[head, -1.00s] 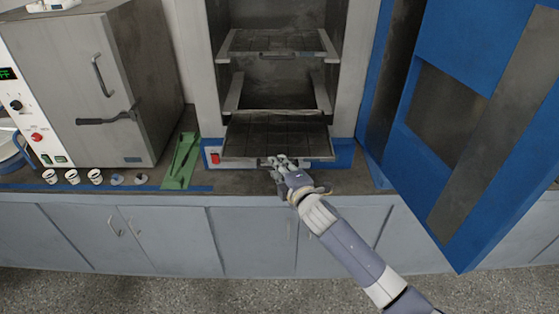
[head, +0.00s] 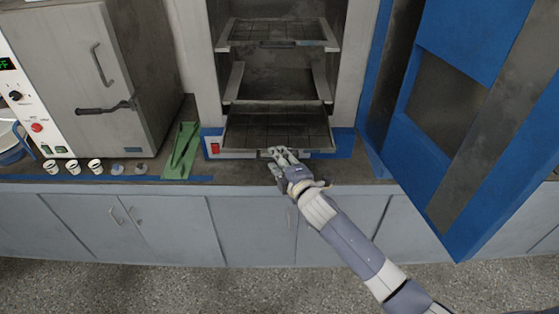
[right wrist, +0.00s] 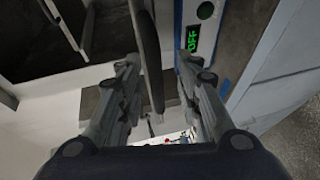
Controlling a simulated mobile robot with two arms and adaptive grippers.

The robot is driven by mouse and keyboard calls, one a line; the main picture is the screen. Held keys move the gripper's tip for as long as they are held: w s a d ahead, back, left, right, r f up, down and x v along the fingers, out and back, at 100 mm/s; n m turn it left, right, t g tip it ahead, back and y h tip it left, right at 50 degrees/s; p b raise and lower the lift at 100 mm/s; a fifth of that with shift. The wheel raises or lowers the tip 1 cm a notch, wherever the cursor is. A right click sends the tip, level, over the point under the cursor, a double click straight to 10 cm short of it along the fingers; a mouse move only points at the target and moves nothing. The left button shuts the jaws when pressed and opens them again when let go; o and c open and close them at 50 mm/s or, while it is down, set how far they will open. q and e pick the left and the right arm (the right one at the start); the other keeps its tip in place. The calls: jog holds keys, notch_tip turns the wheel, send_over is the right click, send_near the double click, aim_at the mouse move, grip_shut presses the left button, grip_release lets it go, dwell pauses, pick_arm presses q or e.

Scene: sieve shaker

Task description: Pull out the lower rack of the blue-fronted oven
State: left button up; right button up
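The blue-fronted oven (head: 352,60) stands open at the back of the counter. Its lower rack (head: 277,130), a dark flat grid shelf, juts forward from the chamber over the oven's blue lower front. My right gripper (head: 279,154) is at the middle of the rack's front edge. In the right wrist view, a dark bar (right wrist: 147,55), which looks like the rack's handle, lies between the fingers of the right gripper (right wrist: 160,75). The bar is nearer the left finger, with a clear gap to the right finger. My left gripper is out of view.
The upper rack (head: 278,33) sits inside the chamber. The open blue door (head: 470,110) hangs at the right. A green tool or holder (head: 181,150), small cups (head: 73,167) and a grey oven (head: 75,80) are at the left. The floor before the cabinets is clear.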

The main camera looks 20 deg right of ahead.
jog(key=shift+s+d, duration=0.1)
jog(key=v, duration=1.2)
jog(key=shift+f, duration=0.15)
jog(key=s+d+f+m+g+h+b, duration=0.1)
jog(key=s+d+f+m+g, duration=0.2)
jog(key=f, duration=1)
jog(key=s+d+f+m+g+b, duration=0.15)
jog(key=s+f, duration=0.35)
jog(key=f, duration=0.8)
jog(key=s+d+f+m+g+h+b, duration=0.1)
jog(key=s+f+m+g, duration=0.25)
jog(key=f, duration=0.95)
jog(key=s+f+m+g+b, duration=0.1)
jog(key=s+f+m+g, duration=0.1)
jog(key=s+f, duration=0.5)
jog(key=s+a+f+m+g, duration=0.1)
jog(key=s+f, duration=0.7)
jog(key=s, duration=0.8)
jog(key=s+a+f+m+g+b, duration=0.1)
jog(key=s+f+m+g, duration=0.2)
jog(key=s+f+m, duration=0.2)
jog(key=s+f, duration=0.3)
jog(key=s, duration=0.4)
jog(key=shift+s+g+b, duration=0.25)
jog(key=shift+g+b, duration=0.05)
